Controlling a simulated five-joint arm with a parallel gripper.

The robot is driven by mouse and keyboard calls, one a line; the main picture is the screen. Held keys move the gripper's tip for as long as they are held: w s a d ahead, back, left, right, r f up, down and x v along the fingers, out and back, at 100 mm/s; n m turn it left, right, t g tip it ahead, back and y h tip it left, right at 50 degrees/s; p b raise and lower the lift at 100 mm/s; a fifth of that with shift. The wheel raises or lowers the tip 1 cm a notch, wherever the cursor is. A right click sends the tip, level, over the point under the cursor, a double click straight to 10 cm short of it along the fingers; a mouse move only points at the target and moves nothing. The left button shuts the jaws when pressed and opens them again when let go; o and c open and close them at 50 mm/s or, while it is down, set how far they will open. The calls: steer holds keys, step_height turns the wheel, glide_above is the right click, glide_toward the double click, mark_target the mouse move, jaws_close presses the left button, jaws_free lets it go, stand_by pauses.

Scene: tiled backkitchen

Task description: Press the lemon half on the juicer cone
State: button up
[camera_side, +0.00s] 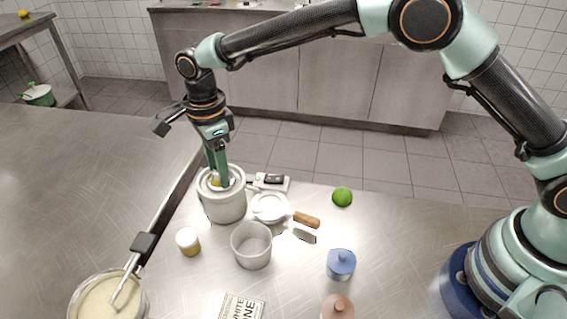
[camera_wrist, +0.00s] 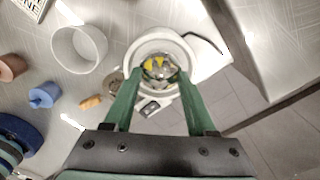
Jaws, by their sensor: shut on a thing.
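The juicer (camera_side: 224,207) is a pale grey round body standing on the metal counter near its back left edge. In the wrist view its white rim (camera_wrist: 133,52) circles a dark, shiny inside. My gripper (camera_side: 216,184) points down into the juicer's open top, and it also shows in the wrist view (camera_wrist: 158,76). Its green fingers are shut on the lemon half (camera_wrist: 158,64), a yellow piece inside the rim. Only a little yellow shows in the side view. The cone is hidden, and I cannot tell whether the lemon touches it.
A green lime (camera_side: 342,196), a blue jar (camera_side: 341,264) and a pink jar (camera_side: 337,308) are to the right. A pot (camera_side: 110,298) with a ladle is front left.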

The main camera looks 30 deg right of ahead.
steer(key=shift+r, duration=3)
